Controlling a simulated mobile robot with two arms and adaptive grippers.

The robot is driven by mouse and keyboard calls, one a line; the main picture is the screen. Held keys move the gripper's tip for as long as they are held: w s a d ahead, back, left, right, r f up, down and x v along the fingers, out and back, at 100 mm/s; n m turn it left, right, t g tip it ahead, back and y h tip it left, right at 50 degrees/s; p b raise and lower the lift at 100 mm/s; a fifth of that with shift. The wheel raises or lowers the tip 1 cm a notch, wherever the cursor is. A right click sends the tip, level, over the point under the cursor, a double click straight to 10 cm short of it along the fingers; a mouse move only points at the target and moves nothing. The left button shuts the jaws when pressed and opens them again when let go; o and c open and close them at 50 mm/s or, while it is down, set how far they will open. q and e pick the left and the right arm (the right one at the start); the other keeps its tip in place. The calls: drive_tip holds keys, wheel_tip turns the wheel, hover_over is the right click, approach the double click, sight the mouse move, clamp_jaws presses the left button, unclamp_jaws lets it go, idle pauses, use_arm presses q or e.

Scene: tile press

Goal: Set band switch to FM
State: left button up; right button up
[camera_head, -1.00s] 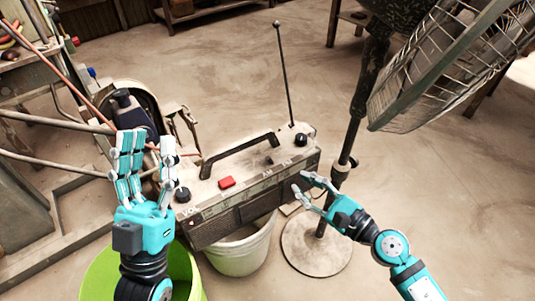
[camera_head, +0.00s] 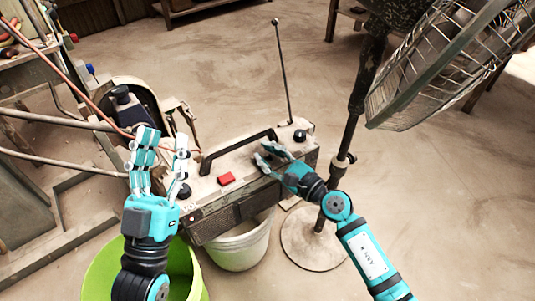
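The radio (camera_head: 222,196) is an old grey-beige box with a black carry handle (camera_head: 240,150), a red button (camera_head: 226,179) and a dark knob at each end of its top. The band switch, by the AM and FM lettering, is covered by my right gripper (camera_head: 267,157). That gripper's fingertips are over the radio's top, right of the red button, with a small gap between them. Whether they touch the switch cannot be told. My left gripper (camera_head: 164,145) is open and empty, fingers up, at the radio's left end.
A white bucket (camera_head: 240,250) is below the radio and a green bucket (camera_head: 100,277) is at the lower left. A standing fan (camera_head: 430,75) is on the right. The radio's antenna (camera_head: 283,75) sticks up at the back. Open floor lies behind.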

clamp_jaws()
drive_tip(key=shift+w+d+m+b, duration=0.1)
drive_tip(key=shift+d+m+b, duration=0.1)
drive_tip(key=shift+m, duration=0.55)
drive_tip(key=shift+w+d+m+b, duration=0.1)
drive_tip(key=shift+m+b, duration=0.1)
drive_tip(key=shift+m, duration=0.55)
use_arm(q)
drive_tip(key=shift+s+a+r+t+h, duration=0.15)
drive_tip(key=shift+s+r+t+h, duration=0.35)
drive_tip(key=shift+s+r+t, duration=0.55)
drive_tip(key=shift+s, duration=0.1)
use_arm(e)
drive_tip(key=shift+c, duration=1.8)
unclamp_jaws()
drive_tip(key=o, duration=0.4)
drive_tip(key=shift+r, duration=0.1)
drive_tip(key=shift+c, duration=0.2)
drive_tip(key=shift+s+t, duration=0.1)
drive_tip(key=shift+t, duration=0.2)
drive_tip(key=v, duration=1.2)
drive_tip(key=shift+o, duration=0.3)
drive_tip(key=shift+d, duration=0.1)
